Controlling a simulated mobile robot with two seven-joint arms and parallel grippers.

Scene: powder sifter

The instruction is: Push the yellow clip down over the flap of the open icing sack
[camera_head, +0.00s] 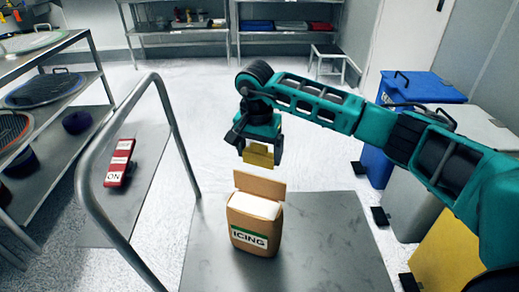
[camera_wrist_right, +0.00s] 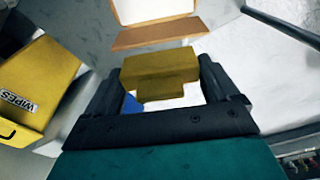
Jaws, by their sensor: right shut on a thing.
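The yellow clip (camera_head: 258,155) is held between the fingers of my right gripper (camera_head: 258,145). It also shows in the right wrist view (camera_wrist_right: 160,68), gripped between both fingers (camera_wrist_right: 170,85). The brown icing sack (camera_head: 255,222) stands upright on the grey platform, its white contents showing at the open top. Its brown flap (camera_head: 260,186) stands up at the back of the opening. In the head view the clip is just above the flap, with a small gap. In the wrist view the flap's edge (camera_wrist_right: 157,34) lies beyond the clip. My left gripper is not in view.
A grey platform (camera_head: 330,250) carries the sack, with bare room around it. A metal rail (camera_head: 172,125) stands to the left, beside a red ON switch (camera_head: 120,162). Blue, grey and yellow bins (camera_head: 450,255) line the right. Shelves (camera_head: 75,95) stand far left.

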